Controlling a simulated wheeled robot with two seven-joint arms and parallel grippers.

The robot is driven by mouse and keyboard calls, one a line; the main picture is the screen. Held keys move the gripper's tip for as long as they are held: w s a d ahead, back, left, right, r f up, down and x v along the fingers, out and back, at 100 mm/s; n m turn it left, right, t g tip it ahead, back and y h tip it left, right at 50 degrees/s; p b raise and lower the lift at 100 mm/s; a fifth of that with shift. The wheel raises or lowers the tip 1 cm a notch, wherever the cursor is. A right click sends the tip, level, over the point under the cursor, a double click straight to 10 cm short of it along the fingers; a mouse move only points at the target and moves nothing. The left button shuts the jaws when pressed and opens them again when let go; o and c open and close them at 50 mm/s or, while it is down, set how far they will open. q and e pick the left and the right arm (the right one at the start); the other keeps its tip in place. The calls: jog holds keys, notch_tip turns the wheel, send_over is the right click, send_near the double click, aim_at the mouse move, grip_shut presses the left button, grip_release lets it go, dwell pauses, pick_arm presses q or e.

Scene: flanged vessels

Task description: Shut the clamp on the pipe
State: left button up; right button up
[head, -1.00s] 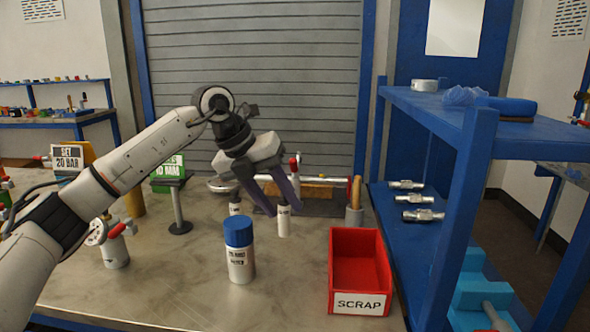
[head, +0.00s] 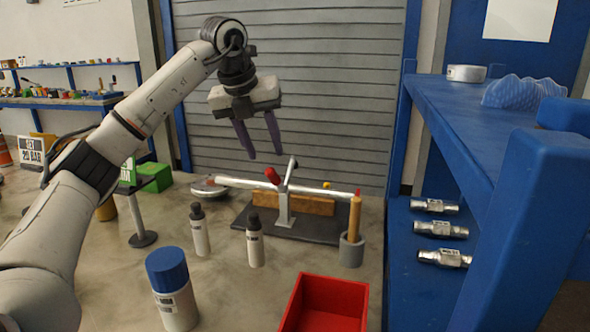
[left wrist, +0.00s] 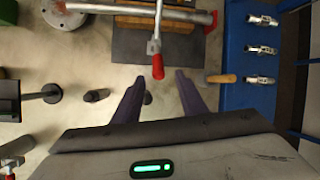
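A metal pipe (head: 240,183) runs left to right above a dark base plate at the back of the bench. The clamp (head: 285,195) stands at its middle, with a grey lever rising and a red handle (head: 272,175) sticking out toward me. Whether its jaw is closed is too small to tell. My left gripper (head: 265,155) is open and empty, its fingers pointing down above the pipe and clamp in the head view. In the left wrist view the red handle (left wrist: 158,66) lies between the fingertips (left wrist: 158,80) in the picture, with no contact visible. My right gripper is out of view.
Two small black-capped bottles (head: 199,230) (head: 255,240) and a blue-capped bottle (head: 175,290) stand in front. A wooden-handled tool stands in a grey cup (head: 351,250). A red bin (head: 325,300) is at the front. A blue shelf (head: 460,110) bounds the right.

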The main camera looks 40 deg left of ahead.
aim_at(276, 184)
pick_arm(q)
jog(key=x, duration=0.3)
jog(key=shift+s+f+b, duration=0.3)
jog(key=shift+f, duration=0.15)
jog(key=x, duration=0.5)
jog(key=shift+w, duration=0.15)
jog(key=shift+w+a+f, duration=0.1)
jog(key=shift+w+f, duration=0.1)
jog(key=shift+f, duration=0.15)
jog(key=shift+c, duration=0.2)
grip_shut()
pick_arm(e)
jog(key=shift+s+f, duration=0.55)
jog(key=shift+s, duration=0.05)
